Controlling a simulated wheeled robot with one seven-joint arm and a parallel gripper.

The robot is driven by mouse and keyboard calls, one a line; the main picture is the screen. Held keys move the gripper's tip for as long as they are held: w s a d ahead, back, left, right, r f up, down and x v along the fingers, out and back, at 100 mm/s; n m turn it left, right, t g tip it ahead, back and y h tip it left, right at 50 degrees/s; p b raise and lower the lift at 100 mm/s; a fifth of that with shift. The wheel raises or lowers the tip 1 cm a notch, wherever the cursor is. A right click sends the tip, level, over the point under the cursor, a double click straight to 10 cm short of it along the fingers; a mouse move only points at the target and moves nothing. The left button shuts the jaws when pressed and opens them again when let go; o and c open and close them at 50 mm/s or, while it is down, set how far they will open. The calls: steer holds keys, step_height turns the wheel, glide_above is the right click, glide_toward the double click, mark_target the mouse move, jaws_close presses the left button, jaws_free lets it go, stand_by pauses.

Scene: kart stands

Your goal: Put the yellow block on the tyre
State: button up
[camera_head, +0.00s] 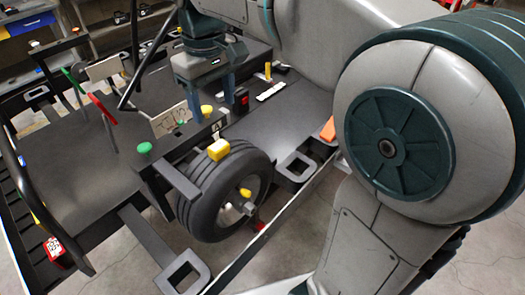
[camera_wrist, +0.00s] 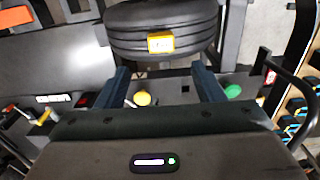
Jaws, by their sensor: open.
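The yellow block (camera_head: 218,149) rests on top of the upright black tyre (camera_head: 206,195), on its tread. In the wrist view the block (camera_wrist: 160,42) lies against the ribbed tread of the tyre (camera_wrist: 125,20). My gripper (camera_head: 212,108) is open and empty, above and behind the block in the head view. In the wrist view my gripper (camera_wrist: 160,70) has its two fingers spread, with the block beyond the tips and apart from them. The tyre's lower part is hidden in the wrist view.
A green knob (camera_head: 144,148) and a yellow knob (camera_head: 207,110) stand on the kart stand near the tyre. An orange block (camera_head: 328,130) lies to the right. A red-handled lever (camera_head: 102,108) rises at left. A dark frame bar (camera_head: 176,181) reaches beside the tyre.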

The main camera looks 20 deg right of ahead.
steer(key=s+d+f+m+t, duration=0.3)
steer(key=s+d+f+m, duration=0.3)
steer(key=s+d+f, duration=0.5)
step_height(320, 180, down, 2)
steer(key=shift+s+d+f+m, duration=0.1)
steer(key=shift+s+d+m, duration=0.2)
steer(key=shift+s, duration=0.6)
steer(key=shift+a, duration=0.1)
